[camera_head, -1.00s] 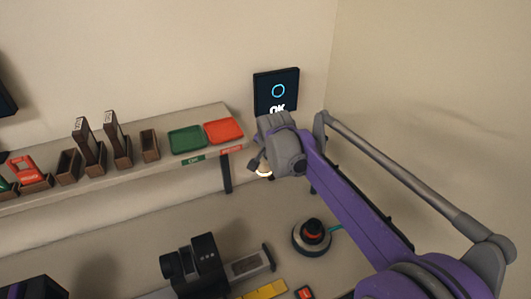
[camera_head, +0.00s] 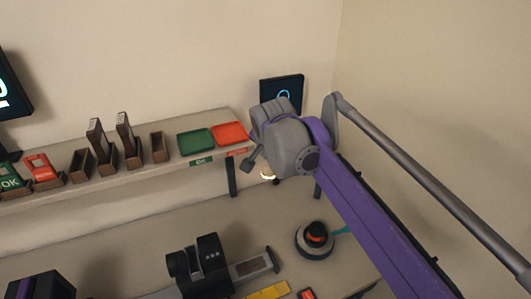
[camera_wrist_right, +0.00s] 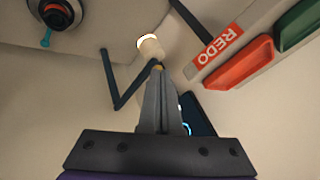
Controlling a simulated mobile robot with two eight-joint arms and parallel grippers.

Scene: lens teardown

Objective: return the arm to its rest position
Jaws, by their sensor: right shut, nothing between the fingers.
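My right arm (camera_head: 365,225), purple and grey, reaches in from the lower right of the head view. Its grey wrist is raised in front of the wall screen (camera_head: 281,90) and hides the lower part of it. My right gripper (camera_head: 249,163) is small and partly hidden there, right of the shelf's end. In the right wrist view the fingers of this gripper (camera_wrist_right: 158,72) are together, with nothing between them. A pale lamp with a glowing ring (camera_wrist_right: 150,46) shows just beyond the fingertips; I cannot tell the gap. My left gripper is not in view.
The shelf (camera_head: 110,190) holds wooden holders, a green tray (camera_head: 195,141) and a red tray (camera_head: 229,133). Below, on the bench, are a dark device (camera_head: 197,263) and a round black-and-orange item (camera_head: 315,237). The red REDO label (camera_wrist_right: 217,42) is near the gripper in the wrist view.

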